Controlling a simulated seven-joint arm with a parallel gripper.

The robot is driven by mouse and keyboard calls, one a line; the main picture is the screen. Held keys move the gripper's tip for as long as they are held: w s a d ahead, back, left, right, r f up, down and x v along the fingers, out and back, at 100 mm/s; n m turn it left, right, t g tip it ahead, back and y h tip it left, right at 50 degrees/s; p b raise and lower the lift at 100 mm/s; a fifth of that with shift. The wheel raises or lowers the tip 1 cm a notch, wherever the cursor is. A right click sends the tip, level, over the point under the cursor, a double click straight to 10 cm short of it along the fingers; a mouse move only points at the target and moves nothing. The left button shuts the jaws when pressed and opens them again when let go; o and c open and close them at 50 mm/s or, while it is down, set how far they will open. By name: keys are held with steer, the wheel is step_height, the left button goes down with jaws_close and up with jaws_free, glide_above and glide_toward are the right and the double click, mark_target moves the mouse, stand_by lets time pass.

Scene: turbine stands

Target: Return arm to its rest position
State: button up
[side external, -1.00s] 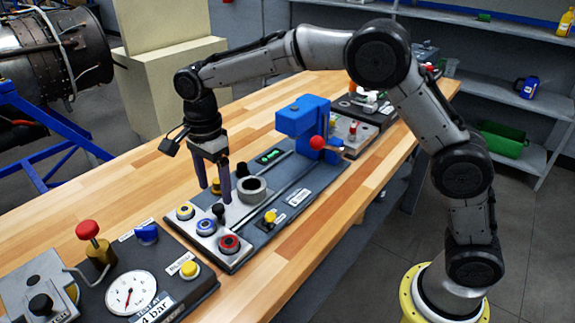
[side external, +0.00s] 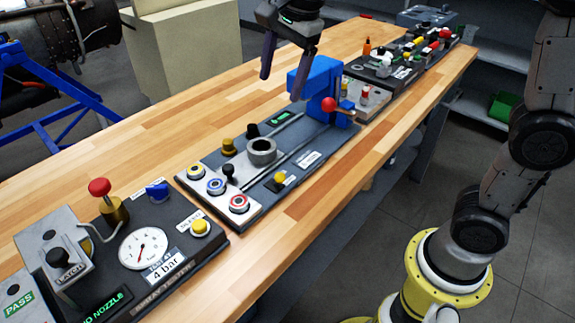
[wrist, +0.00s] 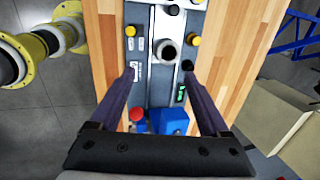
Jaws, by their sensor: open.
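My gripper (side external: 284,76) is raised above the wooden bench at the top of the side view, with its two fingers apart and nothing between them. In the wrist view my gripper (wrist: 168,82) also shows open, its dark fingers spread over the middle test stand. That stand (side external: 300,141) lies below, with a grey ring-shaped socket (side external: 262,151), coloured buttons and a blue block (side external: 322,84) with a red ball knob (side external: 328,104). The fingers are clear of the stand and hang just left of and above the blue block in the side view.
A gauge panel (side external: 185,240) with a red knob stands on the near left of the bench (side external: 130,150). More panels (side external: 385,75) line the far end. A beige cabinet (side external: 185,45) and a blue frame (side external: 60,100) stand behind. Bare wood lies behind the middle stand.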

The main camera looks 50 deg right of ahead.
steer(key=s+d+n+t, duration=0.1)
steer(key=s+d+n, duration=0.2)
steer(key=s, duration=0.4)
steer(key=s+d+n+t, duration=0.1)
steer(key=s+d+n, duration=0.15)
steer(key=s, duration=0.45)
steer(key=s+f+n, duration=0.8)
steer(key=n, duration=0.4)
steer(key=shift+d+t+h, duration=0.3)
steer(key=shift+d, duration=0.15)
